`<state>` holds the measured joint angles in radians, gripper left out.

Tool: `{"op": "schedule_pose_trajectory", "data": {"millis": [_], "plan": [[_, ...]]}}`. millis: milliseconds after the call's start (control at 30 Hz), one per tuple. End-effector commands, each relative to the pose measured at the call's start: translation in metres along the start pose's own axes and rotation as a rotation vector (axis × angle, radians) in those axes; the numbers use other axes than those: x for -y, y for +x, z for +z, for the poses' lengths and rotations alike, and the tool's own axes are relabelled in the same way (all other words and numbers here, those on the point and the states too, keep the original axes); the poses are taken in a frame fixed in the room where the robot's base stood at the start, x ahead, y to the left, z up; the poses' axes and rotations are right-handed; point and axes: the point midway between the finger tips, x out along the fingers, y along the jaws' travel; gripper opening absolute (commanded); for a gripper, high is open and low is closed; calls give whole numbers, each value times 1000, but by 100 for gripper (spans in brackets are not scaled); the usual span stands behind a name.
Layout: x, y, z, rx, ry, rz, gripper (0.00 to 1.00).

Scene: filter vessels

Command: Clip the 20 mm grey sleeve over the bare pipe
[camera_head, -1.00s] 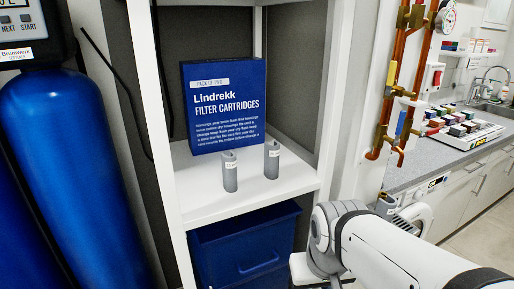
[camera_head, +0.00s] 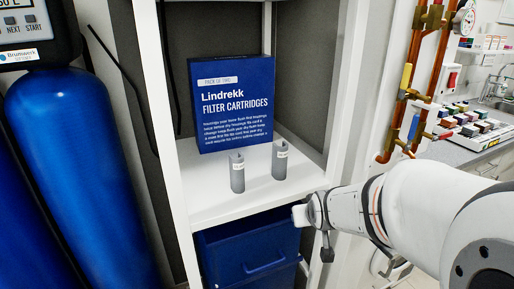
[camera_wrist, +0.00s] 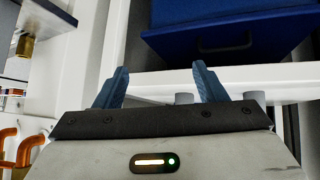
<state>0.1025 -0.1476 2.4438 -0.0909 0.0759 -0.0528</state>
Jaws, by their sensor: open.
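Two grey split sleeves with small white labels stand upright on the white shelf (camera_head: 215,207): a left sleeve (camera_head: 237,174) and a right sleeve (camera_head: 279,162). I cannot read their sizes. In the wrist view two grey round ends show just beyond my gripper's body, one of them here (camera_wrist: 256,97). My gripper (camera_wrist: 160,69) is open with nothing between its blue-grey fingers. In the head view my arm reaches in from the right to near the shelf's front right. Copper pipes (camera_head: 439,72) run up the wall at the right; I cannot tell which is bare.
A blue filter cartridge box (camera_head: 235,104) stands at the back of the shelf. A blue bin (camera_head: 250,247) sits below it and shows in the wrist view (camera_wrist: 211,32). White cabinet posts flank the shelf. Blue tanks (camera_head: 85,170) stand left.

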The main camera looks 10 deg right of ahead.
Motion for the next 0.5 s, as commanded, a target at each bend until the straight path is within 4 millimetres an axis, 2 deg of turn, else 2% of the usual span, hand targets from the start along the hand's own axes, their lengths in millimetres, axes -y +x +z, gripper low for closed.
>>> {"op": "schedule_pose_trajectory", "data": {"millis": [33,100,200,400,500], "plan": [[-6,13,-15,-57,3,13,65],[-2,29,-38,-169,-14,-34,65],[-3,46,-63,-313,-27,-64,65],[4,65,-100,-573,-34,-163,65],[8,68,-110,-678,-26,-218,65]]}}
